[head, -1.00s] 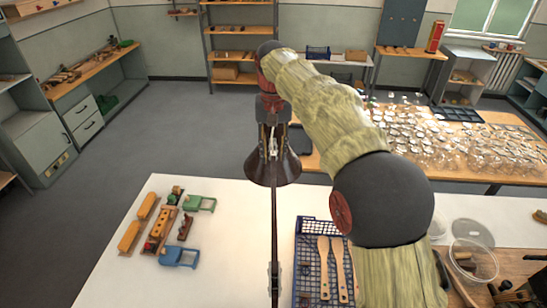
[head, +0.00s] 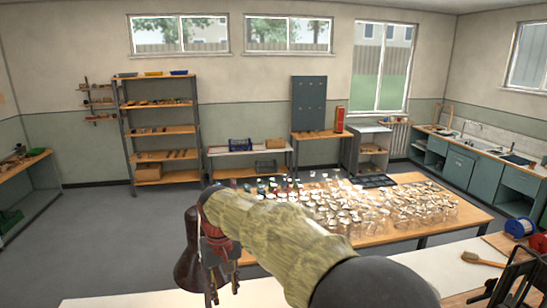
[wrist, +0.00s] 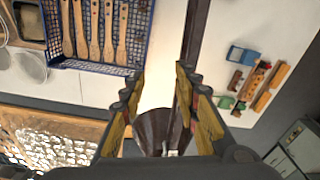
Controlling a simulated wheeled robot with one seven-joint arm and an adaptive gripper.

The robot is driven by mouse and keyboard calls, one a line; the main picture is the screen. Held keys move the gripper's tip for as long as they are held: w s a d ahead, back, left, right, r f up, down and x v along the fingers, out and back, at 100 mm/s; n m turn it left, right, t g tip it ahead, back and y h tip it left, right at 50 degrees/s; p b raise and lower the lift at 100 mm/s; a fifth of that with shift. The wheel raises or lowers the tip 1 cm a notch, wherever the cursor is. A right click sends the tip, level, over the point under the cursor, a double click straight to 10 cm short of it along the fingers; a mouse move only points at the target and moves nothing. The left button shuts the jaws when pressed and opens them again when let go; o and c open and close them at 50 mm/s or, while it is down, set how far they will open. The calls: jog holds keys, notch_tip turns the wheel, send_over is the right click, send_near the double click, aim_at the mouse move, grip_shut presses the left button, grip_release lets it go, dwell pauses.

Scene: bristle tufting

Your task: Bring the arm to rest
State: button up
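My gripper (wrist: 161,75) is open in the wrist view, with its two fingers apart and nothing clasped between them. In the head view my gripper (head: 214,284) hangs at the lower middle, partly hidden by my arm. A dark brown conical lamp shade (head: 187,268) shows right beside it. In the wrist view the shade (wrist: 158,125) shows beyond and between the fingers, with a dark pole; I cannot tell whether they touch. A blue crate (wrist: 90,66) with several wooden handled pieces lies on the white table (wrist: 160,45) below.
Wooden toys and a blue piece (wrist: 243,55) lie on the white table. A wooden table (head: 452,222) crowded with clear glassy items stands beyond my arm. A brush (head: 482,259) and a blue-ended spool (head: 519,228) are at the right. Open grey floor (head: 100,235) lies left.

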jog(key=s+d+f+m+t+b, duration=0.2)
jog(key=s+d+f+b, duration=0.8)
jog(key=d, duration=0.6)
jog(key=s+d+f+m+t+b, duration=0.3)
jog(key=s+d+f+b, duration=0.8)
jog(key=s+d+b, duration=0.4)
jog(key=shift+s+d+f, duration=0.2)
jog(key=shift+s+d, duration=0.4)
jog(key=shift+s, duration=0.25)
jog(key=shift+a, duration=0.1)
